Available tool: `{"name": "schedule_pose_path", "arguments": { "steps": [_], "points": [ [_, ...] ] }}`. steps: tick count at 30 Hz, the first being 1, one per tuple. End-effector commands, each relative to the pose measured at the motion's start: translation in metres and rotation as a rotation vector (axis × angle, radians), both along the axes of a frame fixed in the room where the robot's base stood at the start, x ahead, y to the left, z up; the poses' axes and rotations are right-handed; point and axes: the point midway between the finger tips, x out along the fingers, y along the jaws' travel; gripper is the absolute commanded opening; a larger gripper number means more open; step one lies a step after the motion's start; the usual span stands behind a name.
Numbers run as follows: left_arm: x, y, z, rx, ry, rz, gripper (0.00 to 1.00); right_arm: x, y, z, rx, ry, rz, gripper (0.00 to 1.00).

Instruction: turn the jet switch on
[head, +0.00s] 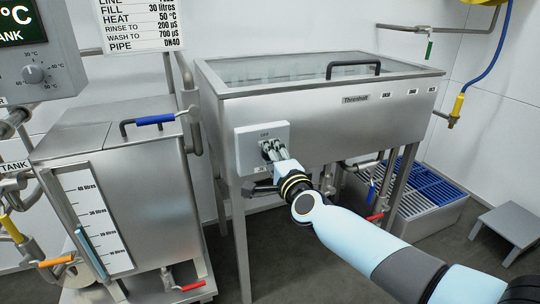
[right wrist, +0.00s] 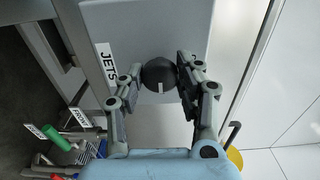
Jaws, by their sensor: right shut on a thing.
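The jet switch is a grey box (head: 244,152) on the front of the steel tank, with "OFF" lettered near its top. Its round black knob (right wrist: 159,72) shows in the right wrist view beside the "JETS" label (right wrist: 105,66). The knob's white mark points down in that view, along the reading direction of the label. My right gripper (right wrist: 160,78) has its fingers closed on both sides of the knob. In the head view this gripper (head: 273,149) reaches the box and hides the knob. I cannot make out my left gripper.
A smaller tank with a scale (head: 95,215) and blue-handled lid stands left. Pipes and a red valve handle (head: 375,217) lie beneath the large tank. A blue grate (head: 425,190) and grey step (head: 508,226) are right.

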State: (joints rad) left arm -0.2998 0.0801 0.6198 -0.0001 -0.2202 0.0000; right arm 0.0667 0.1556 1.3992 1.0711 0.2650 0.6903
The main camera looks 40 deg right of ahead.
Motion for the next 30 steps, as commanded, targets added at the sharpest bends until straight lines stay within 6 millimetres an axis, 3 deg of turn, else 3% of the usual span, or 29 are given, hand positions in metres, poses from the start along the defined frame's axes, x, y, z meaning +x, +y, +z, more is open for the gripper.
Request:
{"name": "schedule_pose_path", "arguments": {
  "steps": [1, 2, 7, 15, 19, 30],
  "points": [
    [0.000, 0.000, 0.000, 0.000, 0.000, 0.000, 0.40, 0.000, 0.000, -0.001, 0.002, 0.001, 0.000, 0.02],
    [0.000, 0.000, 0.000, 0.000, 0.000, 0.000, 0.40, 0.000, 0.000, -0.001, 0.001, 0.002, 0.000, 0.36],
    [0.000, 0.000, 0.000, 0.000, 0.000, 0.000, 0.40, 0.000, 0.000, -0.001, 0.001, 0.002, 0.000, 0.58],
    [-0.001, 0.001, 0.000, 0.001, 0.001, 0.000, 0.40, -0.001, 0.000, 0.000, 0.000, 0.001, 0.000, 0.59],
    [-0.001, 0.001, 0.000, 0.001, 0.001, 0.000, 0.40, -0.011, 0.003, -0.002, 0.001, 0.003, 0.000, 0.59],
    [0.000, 0.000, 0.000, 0.000, 0.000, 0.000, 0.40, -0.087, 0.021, -0.002, 0.001, 0.004, -0.001, 0.59]
  ]
}}
